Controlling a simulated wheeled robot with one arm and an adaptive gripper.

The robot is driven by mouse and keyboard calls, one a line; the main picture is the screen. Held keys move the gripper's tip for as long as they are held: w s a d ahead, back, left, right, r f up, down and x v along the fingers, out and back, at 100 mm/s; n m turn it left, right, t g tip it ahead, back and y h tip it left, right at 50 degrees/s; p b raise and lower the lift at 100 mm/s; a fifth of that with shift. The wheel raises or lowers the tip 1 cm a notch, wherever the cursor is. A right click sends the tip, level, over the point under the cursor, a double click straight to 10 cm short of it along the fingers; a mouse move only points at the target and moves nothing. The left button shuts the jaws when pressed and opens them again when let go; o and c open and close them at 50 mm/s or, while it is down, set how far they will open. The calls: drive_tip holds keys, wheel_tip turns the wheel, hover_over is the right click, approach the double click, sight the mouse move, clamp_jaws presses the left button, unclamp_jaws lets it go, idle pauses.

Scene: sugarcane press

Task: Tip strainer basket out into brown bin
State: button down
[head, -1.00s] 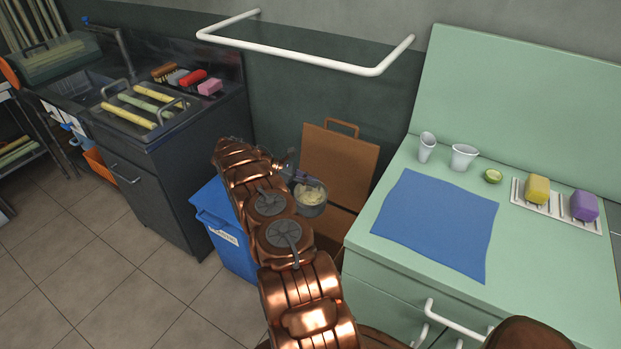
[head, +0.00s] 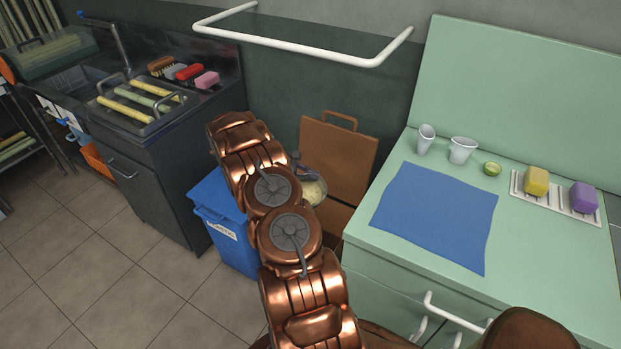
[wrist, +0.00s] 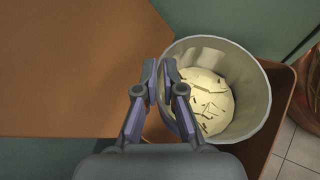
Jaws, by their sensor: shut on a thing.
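The strainer basket (wrist: 256,92) is a grey metal round vessel with pale pulp and dark bits in its bottom. My gripper (wrist: 160,75) is shut on the near left side of its rim in the wrist view. In the head view the basket (head: 313,191) is mostly hidden behind my arm, only pale contents and a little rim showing. The brown bin (head: 333,217) stands between the blue bin and the green counter, with its handled lid (head: 338,158) raised at the back. In the wrist view the basket is over the brown bin (wrist: 287,98), whose edge shows at the right.
A blue bin (head: 228,232) stands close left of the brown bin. The green counter (head: 415,170) with a blue cloth (head: 435,217) is close on the right. A white rail (head: 290,42) juts from the wall above. Floor is clear at the left.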

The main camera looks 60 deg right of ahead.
sight(326, 190)
drive_tip(key=shift+s+a+m+t+h+b, duration=0.2)
drive_tip(key=shift+s+m+t+h+b, duration=0.15)
drive_tip(key=shift+b, duration=1.1)
drive_tip(key=b, duration=0.2)
drive_tip(key=m+t+b, duration=0.1)
drive_tip(key=b, duration=0.1)
drive_tip(key=shift+s+a+r+h, duration=0.1)
drive_tip(key=shift+s+a+h, duration=0.15)
drive_tip(key=shift+s, duration=0.1)
drive_tip(key=s+a+m+t+h+b, duration=0.1)
drive_tip(key=b, duration=0.7)
drive_tip(key=s+m+t+h+b, duration=0.1)
drive_tip(key=m+b, duration=0.1)
drive_tip(key=b, duration=0.6)
drive_tip(key=shift+s+a+f+t, duration=0.15)
drive_tip(key=shift+a+f+t, duration=0.1)
drive_tip(key=shift+a, duration=0.15)
drive_tip(key=b, duration=0.3)
drive_tip(key=shift+s+a+f, duration=0.1)
drive_tip(key=shift+s, duration=0.05)
drive_tip(key=b, duration=0.2)
drive_tip(key=m+h+b, duration=0.1)
drive_tip(key=b, duration=0.2)
drive_tip(key=shift+s+a+f+t, duration=0.1)
drive_tip(key=shift+s+a+t, duration=0.2)
drive_tip(key=shift+t, duration=0.1)
